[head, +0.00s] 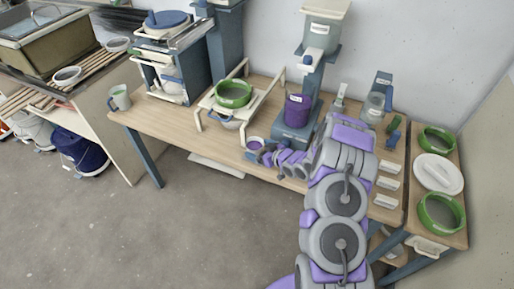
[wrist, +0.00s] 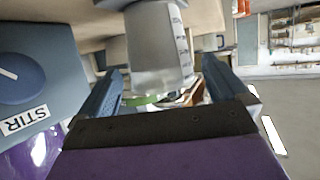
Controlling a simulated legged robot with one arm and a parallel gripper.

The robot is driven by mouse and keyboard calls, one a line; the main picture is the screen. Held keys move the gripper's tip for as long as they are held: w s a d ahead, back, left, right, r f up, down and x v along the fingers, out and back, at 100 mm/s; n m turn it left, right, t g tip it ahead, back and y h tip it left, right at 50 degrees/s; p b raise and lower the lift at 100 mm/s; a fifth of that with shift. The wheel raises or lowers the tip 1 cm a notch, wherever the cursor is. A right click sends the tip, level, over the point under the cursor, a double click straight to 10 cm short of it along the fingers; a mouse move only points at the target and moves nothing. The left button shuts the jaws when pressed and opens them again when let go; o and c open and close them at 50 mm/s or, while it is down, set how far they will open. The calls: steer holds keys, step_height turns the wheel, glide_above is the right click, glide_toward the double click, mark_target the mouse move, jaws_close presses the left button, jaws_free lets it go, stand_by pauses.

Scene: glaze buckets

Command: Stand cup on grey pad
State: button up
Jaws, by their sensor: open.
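A small pale cup (head: 257,145) with a purple inside stands near the table's front edge in the head view. In the wrist view the cup (wrist: 158,45) is whitish with scale marks and appears upside down, as that view is turned over. My gripper (head: 268,158) is open beside the cup. In the wrist view my gripper's blue fingers (wrist: 162,80) show on either side of the cup, with gaps. Contact cannot be told. A dark grey edge shows at the cup's base in the wrist view; whether this is the grey pad is unclear.
A blue stirrer base (wrist: 38,75) marked STIR is close beside my gripper, with a purple bucket (head: 297,110) on it. A mug (head: 120,97) is at the table's left end.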

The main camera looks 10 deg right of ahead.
steer(key=s+d+r+m+g+h+p, duration=0.1)
steer(key=s+d+r+g+h, duration=0.3)
steer(key=s+r, duration=0.55)
steer(key=s+d+r+m+g+h+p, duration=0.15)
steer(key=s+d+r+h, duration=0.3)
steer(key=s+r, duration=0.45)
steer(key=s+a+r+m+g, duration=0.1)
steer(key=s+a+r+g, duration=0.1)
steer(key=s, duration=0.8)
steer(key=s+a+r+m+g+y, duration=0.1)
steer(key=s+a+r+g, duration=0.2)
steer(key=s, duration=0.8)
steer(key=s+a+r+m+g+b, duration=0.1)
steer(key=s+a+r, duration=0.4)
steer(key=s, duration=0.6)
step_height(320, 180, up, 2)
steer(key=shift+s+a+r+m+g, duration=0.15)
steer(key=shift+s+a+m+g, duration=0.15)
steer(key=shift+g, duration=0.55)
steer(key=shift+w+y, duration=0.15)
steer(key=shift+y, duration=0.1)
